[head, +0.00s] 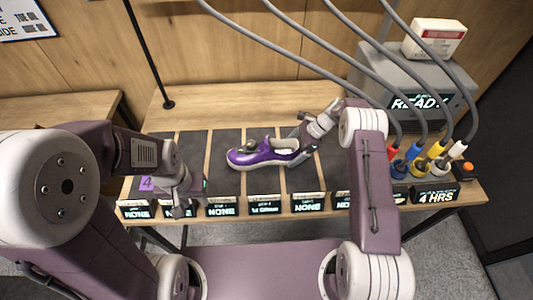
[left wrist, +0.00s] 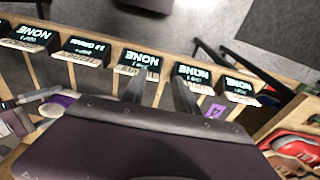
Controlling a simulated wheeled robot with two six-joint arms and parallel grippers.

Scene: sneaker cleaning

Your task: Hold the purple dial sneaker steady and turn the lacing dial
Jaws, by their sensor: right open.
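The purple sneaker (head: 262,157) with a white sole rests on a dark lane of the table, toe to the left. A small dark detail shows on its upper, but I cannot tell if it is the lacing dial. My right gripper (head: 298,140) is open at the heel end on the right; I cannot tell if it touches the shoe. Part of the sneaker also shows at the left of the left wrist view (left wrist: 62,101). My left gripper (head: 182,206) is open and empty near the table's front edge, left of the sneaker. Its two fingers show apart in the left wrist view (left wrist: 160,92).
Several small displays (head: 222,209) line the table's front edge. A purple tag (head: 147,183) lies left of my left gripper. A grey machine (head: 410,90) with cables and coloured connectors (head: 412,152) stands at the right. Red shoes (left wrist: 297,147) show on a shelf. Lanes behind the sneaker are clear.

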